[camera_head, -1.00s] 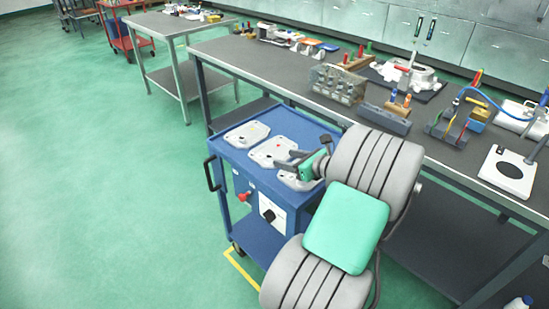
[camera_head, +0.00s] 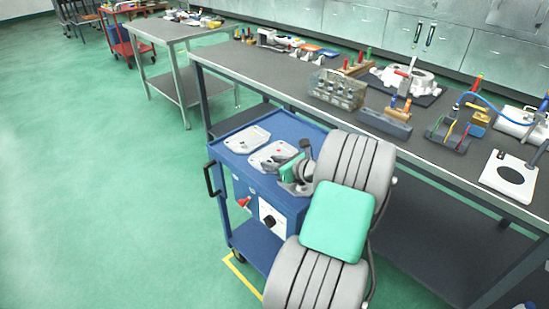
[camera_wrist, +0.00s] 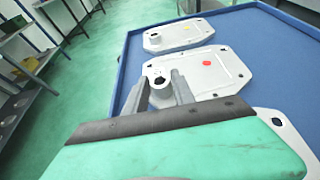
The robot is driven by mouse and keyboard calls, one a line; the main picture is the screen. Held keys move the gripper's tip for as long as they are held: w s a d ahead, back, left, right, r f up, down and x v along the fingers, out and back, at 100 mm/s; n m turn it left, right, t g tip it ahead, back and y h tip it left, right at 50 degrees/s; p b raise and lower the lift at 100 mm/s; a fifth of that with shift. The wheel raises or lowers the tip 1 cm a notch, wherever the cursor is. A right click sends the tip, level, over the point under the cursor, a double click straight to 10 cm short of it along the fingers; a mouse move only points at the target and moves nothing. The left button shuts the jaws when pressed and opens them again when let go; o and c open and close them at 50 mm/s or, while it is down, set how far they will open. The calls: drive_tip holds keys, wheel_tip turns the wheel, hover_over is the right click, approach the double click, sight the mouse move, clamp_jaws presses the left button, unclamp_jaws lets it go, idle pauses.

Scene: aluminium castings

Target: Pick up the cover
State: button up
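Several pale grey flat covers with cut corners lie on the blue cart top. In the head view I see a far cover (camera_head: 247,138) and a middle cover (camera_head: 270,155); a nearer one is mostly hidden under my gripper (camera_head: 292,178). The wrist view shows the far cover (camera_wrist: 180,35), the middle cover (camera_wrist: 212,82) with a red dot, and part of the near cover (camera_wrist: 277,124). My gripper (camera_wrist: 160,84) is open, its fingers on either side of a round boss (camera_wrist: 158,78) at the middle cover's left end. I cannot tell whether they touch it.
The blue cart (camera_head: 228,162) has a raised rim and a black side handle (camera_head: 211,178). A long grey workbench (camera_head: 270,68) with castings, tools and fixtures stands directly behind it.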

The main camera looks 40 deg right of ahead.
clamp_jaws()
drive_tip(key=shift+r, duration=0.1)
idle(0.5)
